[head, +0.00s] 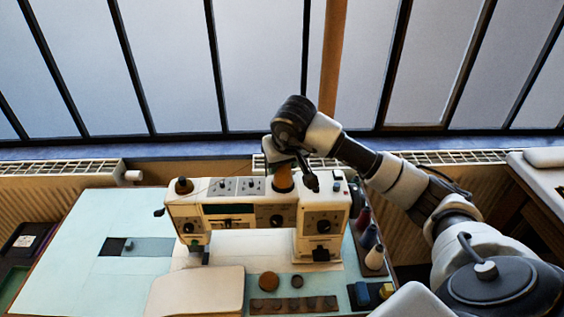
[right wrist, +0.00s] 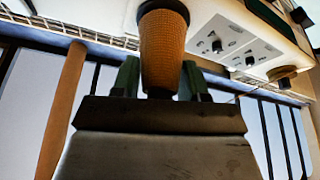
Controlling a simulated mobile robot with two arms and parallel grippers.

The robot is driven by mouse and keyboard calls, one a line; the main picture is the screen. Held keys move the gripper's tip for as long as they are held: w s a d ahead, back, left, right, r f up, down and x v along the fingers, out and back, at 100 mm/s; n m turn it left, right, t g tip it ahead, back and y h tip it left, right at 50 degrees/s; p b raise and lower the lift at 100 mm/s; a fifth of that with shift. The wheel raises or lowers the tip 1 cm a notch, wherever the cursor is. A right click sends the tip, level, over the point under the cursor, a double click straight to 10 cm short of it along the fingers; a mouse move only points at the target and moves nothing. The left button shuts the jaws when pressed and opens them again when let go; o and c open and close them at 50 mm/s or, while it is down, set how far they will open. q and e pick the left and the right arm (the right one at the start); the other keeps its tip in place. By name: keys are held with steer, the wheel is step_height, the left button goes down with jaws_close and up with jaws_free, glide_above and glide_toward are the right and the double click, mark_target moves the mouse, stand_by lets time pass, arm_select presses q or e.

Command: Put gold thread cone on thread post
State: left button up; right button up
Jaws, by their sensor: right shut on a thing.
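The gold thread cone (head: 283,178) is orange-gold and ribbed, and it stands at the top of the white sewing machine (head: 232,209). My right gripper (head: 282,162) reaches over the machine and is shut on the cone. In the right wrist view the cone (right wrist: 163,50) sits between the two green-grey fingers (right wrist: 160,82). I cannot make out the thread post, and I cannot tell whether the cone's base touches the machine top. My left gripper is not in view.
A dark-topped knob or spool (head: 184,185) is on the machine's top left. Several thread cones (head: 374,257) stand in a rack at the machine's right. A pale cushion-like pad (head: 196,291) and small round things (head: 269,281) lie in front. The mat's left side (head: 75,265) is mostly clear.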

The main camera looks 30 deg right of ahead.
steer(key=o, duration=1)
steer(key=shift+o, duration=0.2)
steer(key=shift+r, duration=0.1)
steer(key=d+b+v, duration=0.1)
steer(key=b+v, duration=0.1)
steer(key=v, duration=0.8)
steer(key=shift+s+a+r, duration=0.25)
steer(key=shift+a, duration=0.25)
